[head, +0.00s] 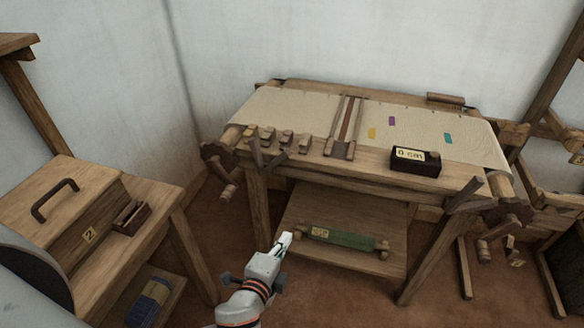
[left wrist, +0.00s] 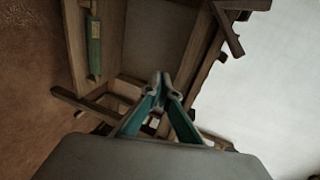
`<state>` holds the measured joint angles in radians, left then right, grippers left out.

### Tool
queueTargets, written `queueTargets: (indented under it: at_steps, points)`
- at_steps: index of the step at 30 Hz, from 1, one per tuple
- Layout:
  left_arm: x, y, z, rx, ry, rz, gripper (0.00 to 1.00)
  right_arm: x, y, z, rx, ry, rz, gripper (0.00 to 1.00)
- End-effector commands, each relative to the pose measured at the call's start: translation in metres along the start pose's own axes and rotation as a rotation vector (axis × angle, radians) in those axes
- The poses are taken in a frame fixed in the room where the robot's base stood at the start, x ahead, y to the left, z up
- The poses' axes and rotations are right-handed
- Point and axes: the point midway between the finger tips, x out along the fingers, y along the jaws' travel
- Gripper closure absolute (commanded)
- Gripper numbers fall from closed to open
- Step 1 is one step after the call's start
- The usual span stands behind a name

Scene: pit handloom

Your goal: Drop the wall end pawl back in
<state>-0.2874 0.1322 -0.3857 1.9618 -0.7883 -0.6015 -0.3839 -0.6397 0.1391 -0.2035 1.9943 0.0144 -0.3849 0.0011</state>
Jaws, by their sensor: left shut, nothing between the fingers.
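The loom (head: 350,168) carries a cream cloth (head: 300,112) between rollers. At its left end, by the wall corner, is a dark toothed wheel (head: 218,156). A dark wooden pawl-like lever (head: 257,152) stands tilted beside it; I cannot tell whether its tip is in the teeth. A similar lever (head: 464,194) and wheel (head: 508,217) are at the right end. My left gripper (head: 285,238) is shut and empty, in front of and below the loom's front beam, apart from both levers. Its closed fingertips also show in the left wrist view (left wrist: 160,78). My right gripper is out of view.
A black box reading "0 cm" (head: 415,161) sits on the loom's front right. A green roller (head: 338,239) lies on the lower shelf (head: 300,262). A bench (head: 150,215) with a handled chest (head: 60,205) stands left. Floor shows between bench and loom.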

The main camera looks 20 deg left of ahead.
Motion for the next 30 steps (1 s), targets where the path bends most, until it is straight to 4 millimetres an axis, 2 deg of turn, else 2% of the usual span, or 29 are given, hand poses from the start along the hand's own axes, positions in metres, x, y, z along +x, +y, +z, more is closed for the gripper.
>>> queueTargets:
  at_steps: [3,6,10,15,24,30]
  points:
    - [0.016,-0.042,-0.004,0.227,-0.05,-0.114,1.0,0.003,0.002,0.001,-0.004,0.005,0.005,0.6]
    - [0.022,-0.073,-0.006,0.375,-0.096,-0.191,1.0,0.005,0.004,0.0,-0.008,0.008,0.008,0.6]
    - [0.024,-0.099,-0.009,0.493,-0.142,-0.253,1.0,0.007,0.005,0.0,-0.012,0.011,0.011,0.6]
    - [0.024,-0.111,-0.01,0.545,-0.165,-0.282,1.0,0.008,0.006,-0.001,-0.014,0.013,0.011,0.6]
    - [0.025,-0.111,-0.01,0.543,-0.164,-0.281,1.0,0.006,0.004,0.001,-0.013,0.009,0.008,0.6]
    - [0.04,-0.118,-0.009,0.544,-0.165,-0.284,1.0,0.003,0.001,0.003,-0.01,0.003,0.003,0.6]
